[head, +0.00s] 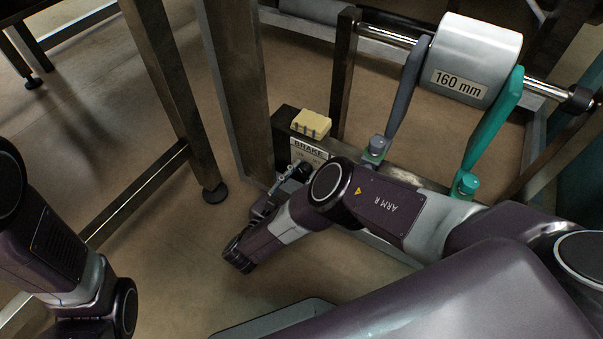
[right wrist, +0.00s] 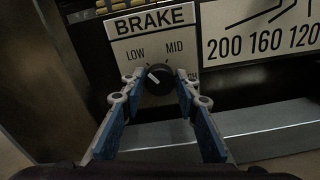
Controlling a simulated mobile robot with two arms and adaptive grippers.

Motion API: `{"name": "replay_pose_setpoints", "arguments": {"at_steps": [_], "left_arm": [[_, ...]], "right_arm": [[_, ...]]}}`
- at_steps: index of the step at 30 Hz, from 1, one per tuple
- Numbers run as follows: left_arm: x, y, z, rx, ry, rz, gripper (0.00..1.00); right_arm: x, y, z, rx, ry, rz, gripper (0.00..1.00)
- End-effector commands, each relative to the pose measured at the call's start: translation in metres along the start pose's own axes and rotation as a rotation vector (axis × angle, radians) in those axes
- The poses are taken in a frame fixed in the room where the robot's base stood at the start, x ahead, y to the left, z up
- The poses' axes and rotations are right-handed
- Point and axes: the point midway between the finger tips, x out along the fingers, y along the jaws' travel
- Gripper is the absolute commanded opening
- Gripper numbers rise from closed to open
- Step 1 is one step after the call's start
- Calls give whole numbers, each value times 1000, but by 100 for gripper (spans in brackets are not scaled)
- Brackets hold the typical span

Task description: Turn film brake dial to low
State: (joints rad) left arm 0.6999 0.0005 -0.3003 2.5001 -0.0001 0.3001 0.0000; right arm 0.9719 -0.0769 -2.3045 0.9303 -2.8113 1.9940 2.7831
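The brake dial (right wrist: 157,79) is a dark round knob on a panel labelled BRAKE, with LOW at upper left, MID at upper right and a third label at right, partly hidden. Its white mark slants up and left, roughly toward LOW. My right gripper (right wrist: 158,84) is open, with one blue-grey finger on each side of the dial. I cannot tell whether the fingertips touch it. In the head view the right gripper (head: 289,178) is at the front of the brake box (head: 284,135). My left arm shows at the left, but its gripper is out of view.
A yellow block (head: 311,123) sits on top of the brake box. A roll marked 160 mm (head: 474,62) hangs on a bar between a grey arm (head: 406,85) and a green arm (head: 492,119). A metal post (head: 235,90) stands left of the box. A metal rail (right wrist: 265,130) runs below the panel.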

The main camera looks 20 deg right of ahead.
Motion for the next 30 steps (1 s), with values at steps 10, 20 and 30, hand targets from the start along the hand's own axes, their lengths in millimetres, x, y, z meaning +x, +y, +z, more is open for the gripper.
{"name": "replay_pose_setpoints", "arguments": {"at_steps": [10, 20, 30], "left_arm": [[0, 0, 0, 0, -1, -2, 0], [-1, 0, 0, 0, -1, -2, 0], [-12, 2, -4, 0, 0, -1, 0]], "right_arm": [[0, 0, 0, 0, 0, 1, 44], [0, 1, 0, -30, -1, 2, 44], [0, 1, -1, -359, -2, 3, 44]]}}
